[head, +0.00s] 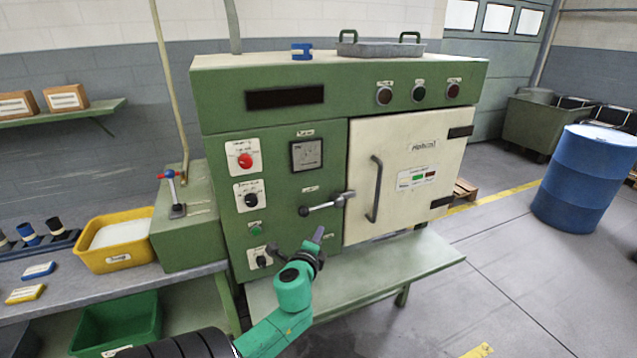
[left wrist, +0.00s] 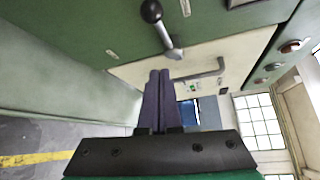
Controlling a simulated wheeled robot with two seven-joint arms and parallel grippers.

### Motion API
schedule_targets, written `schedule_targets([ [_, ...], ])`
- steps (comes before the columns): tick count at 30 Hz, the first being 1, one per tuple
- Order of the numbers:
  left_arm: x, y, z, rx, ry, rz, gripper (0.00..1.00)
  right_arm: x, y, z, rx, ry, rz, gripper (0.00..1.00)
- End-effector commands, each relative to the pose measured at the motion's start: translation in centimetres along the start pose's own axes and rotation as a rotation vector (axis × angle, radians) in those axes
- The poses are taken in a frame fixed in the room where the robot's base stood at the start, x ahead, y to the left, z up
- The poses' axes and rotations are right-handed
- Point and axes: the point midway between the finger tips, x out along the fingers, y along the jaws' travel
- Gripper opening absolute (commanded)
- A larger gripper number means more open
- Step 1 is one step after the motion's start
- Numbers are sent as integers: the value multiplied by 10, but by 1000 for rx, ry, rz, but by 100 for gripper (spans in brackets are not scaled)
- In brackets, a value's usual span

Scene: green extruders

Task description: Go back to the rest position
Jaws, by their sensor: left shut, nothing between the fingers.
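My left gripper (head: 318,234) is shut and empty in front of the green machine (head: 225,165), below the lever handle. In the left wrist view its two dark fingers (left wrist: 158,102) are pressed together with nothing between them. The lever handle (head: 327,205) with a dark knob is just above the fingertips in the head view, and also shows in the left wrist view (left wrist: 165,30). I cannot tell for sure whether the fingers touch it, but they look apart. The cream door (head: 408,170) with its grey bar handle (head: 375,190) looks closed. My right gripper is in neither view.
A green shelf (head: 370,270) juts out under the door. A bench at left holds a yellow bin (head: 122,240), with a green bin (head: 115,325) below. A small red-tipped lever (head: 174,195) stands beside the machine. A blue barrel (head: 585,180) stands at right; the floor before it is clear.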

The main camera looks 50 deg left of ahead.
Motion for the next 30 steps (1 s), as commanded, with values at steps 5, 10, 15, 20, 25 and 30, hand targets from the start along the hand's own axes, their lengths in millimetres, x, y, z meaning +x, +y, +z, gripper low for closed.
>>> schedule_targets([
  [5, 0, 0, 0, 0, 0, 0, 0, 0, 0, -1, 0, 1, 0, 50],
  [10, 0, 0, 0, 0, 0, 0, 0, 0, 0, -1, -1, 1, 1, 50],
  [15, 3, 21, -4, -24, 10, 42, 0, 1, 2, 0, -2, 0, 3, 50],
  [20, 5, 132, -29, -167, 55, 270, 0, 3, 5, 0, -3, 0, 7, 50],
  [25, -35, 286, -68, -386, 67, 598, 0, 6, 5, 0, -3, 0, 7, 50],
  [30, -120, 421, -104, -593, 4, 919, 0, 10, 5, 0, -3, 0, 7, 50],
])
